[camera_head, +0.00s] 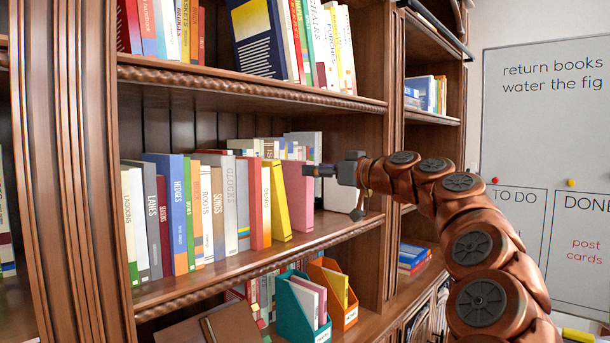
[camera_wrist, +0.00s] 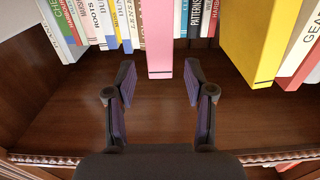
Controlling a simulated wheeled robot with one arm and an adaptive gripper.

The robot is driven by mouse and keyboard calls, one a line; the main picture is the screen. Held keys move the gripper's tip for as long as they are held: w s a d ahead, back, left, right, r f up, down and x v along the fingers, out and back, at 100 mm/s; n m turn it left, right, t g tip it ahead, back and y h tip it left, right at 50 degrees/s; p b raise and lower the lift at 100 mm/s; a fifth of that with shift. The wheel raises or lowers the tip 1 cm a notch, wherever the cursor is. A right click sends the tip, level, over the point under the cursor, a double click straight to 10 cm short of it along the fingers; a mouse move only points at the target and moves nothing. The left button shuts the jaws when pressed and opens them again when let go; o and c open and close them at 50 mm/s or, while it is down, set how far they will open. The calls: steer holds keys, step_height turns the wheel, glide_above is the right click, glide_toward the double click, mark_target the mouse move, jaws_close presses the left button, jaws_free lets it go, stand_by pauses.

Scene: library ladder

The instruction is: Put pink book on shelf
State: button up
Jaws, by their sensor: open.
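The pink book (camera_head: 299,200) stands upright on the middle shelf (camera_head: 255,262), at the right end of the front row, beside a leaning yellow book (camera_head: 279,200). In the wrist view the pink book (camera_wrist: 159,40) is centred ahead, its lower end near the shelf board. My gripper (camera_head: 308,171) is at the upper right of the pink book in the head view. In the wrist view my gripper (camera_wrist: 160,85) is open and empty, its fingertips spread to either side of the pink book's lower end. Contact with the book cannot be told.
A row of books (camera_head: 200,210) fills the shelf to the left, with more books behind. A white block-like object (camera_head: 340,195) stands right of the pink book. The wrist view shows bare shelf board (camera_wrist: 155,115) between my fingers. Teal (camera_head: 303,310) and orange (camera_head: 333,290) holders stand below.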

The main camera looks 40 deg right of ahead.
steer(key=v, duration=0.3)
steer(key=shift+s, duration=0.2)
steer(key=shift+d, duration=0.1)
stand_by(0.4)
